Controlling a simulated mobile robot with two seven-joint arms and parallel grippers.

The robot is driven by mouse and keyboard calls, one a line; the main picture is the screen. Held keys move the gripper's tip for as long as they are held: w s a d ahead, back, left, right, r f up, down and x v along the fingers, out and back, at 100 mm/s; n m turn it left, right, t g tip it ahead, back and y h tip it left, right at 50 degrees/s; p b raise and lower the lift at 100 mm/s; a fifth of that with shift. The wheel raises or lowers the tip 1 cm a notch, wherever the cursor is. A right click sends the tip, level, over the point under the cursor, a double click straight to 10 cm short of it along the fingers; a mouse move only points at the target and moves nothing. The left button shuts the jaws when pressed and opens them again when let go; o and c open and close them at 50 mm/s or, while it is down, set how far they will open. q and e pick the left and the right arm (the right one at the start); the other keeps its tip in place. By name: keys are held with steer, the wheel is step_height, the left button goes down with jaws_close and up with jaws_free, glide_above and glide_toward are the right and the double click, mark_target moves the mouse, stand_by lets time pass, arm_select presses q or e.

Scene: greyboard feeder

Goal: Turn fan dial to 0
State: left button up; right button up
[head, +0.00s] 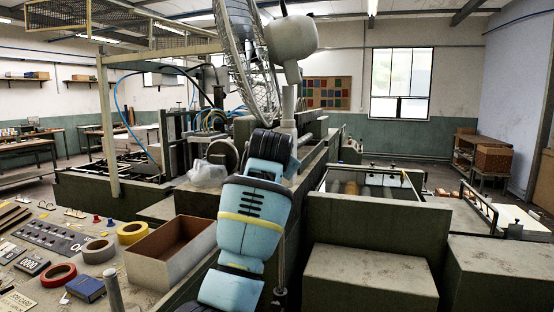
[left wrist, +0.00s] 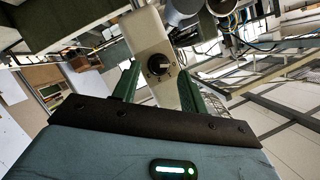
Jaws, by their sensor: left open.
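The fan dial (left wrist: 158,65) is a round dark knob with a pale pointer line, on the cream control box (left wrist: 146,38) in the left wrist view. Small marks ring the knob, too small to read. My left gripper (left wrist: 159,70) is open, its two green fingers either side of the dial in that picture; I cannot tell whether they touch it. In the head view the fan shows a wire cage (head: 245,65), a cream motor housing (head: 291,38) and a pole. My blue left arm hides the dial and gripper there. My right gripper is not in view.
A table at the left holds an open cardboard box (head: 172,250), tape rolls (head: 131,233) and a blue book (head: 86,288). Dark green machine blocks (head: 368,275) stand at the right. Machinery with blue hoses lies behind the arm.

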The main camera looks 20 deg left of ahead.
arm_select(q)
steer(key=shift+v, duration=2.85)
steer(key=shift+f, duration=0.2)
step_height(320, 180, down, 23)
steer(key=a+g+h, duration=0.1)
steer(key=a, duration=0.1)
steer(key=s+f, duration=0.4)
steer(key=f, duration=0.5)
steer(key=s+f, duration=0.4)
steer(key=f, duration=0.5)
steer(key=s+f+n+g+h, duration=0.2)
steer(key=s+f, duration=1.4)
steer(key=s+f+h, duration=0.1)
steer(key=s+f, duration=0.2)
steer(key=s, duration=0.7)
steer(key=s+f+n+g, duration=0.1)
steer(key=s+f, duration=0.2)
steer(key=s, duration=0.8)
steer(key=shift+d+h, duration=0.35)
steer(key=shift+h, duration=0.05)
